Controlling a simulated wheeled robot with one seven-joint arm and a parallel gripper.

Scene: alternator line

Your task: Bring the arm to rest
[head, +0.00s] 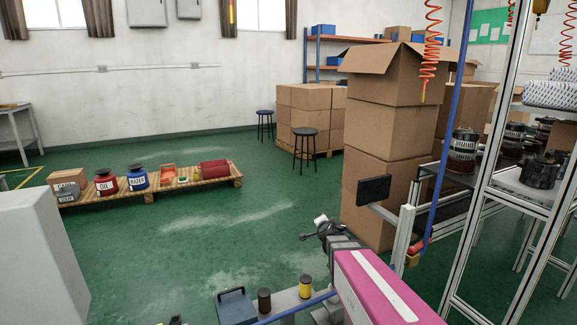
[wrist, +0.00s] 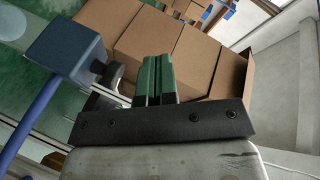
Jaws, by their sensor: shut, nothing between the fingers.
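My gripper (wrist: 154,60) shows in the wrist view, with two green fingers pressed together on a dark mounting bar. Nothing is between the fingers. Behind the fingertips in that view are cardboard boxes (wrist: 193,58); the distance to them is hard to judge. A blue block (wrist: 68,50) on a blue pole (wrist: 32,128) stands to the left of the fingers, apart from them. I cannot make out my gripper in the head view.
Tall stacked cartons (head: 385,130) stand right of centre, beside an aluminium frame (head: 490,170). A pink box with a white stripe (head: 375,290) is near at the bottom right. A low pallet (head: 215,182) with containers lies at left. Green floor (head: 200,240) between is clear.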

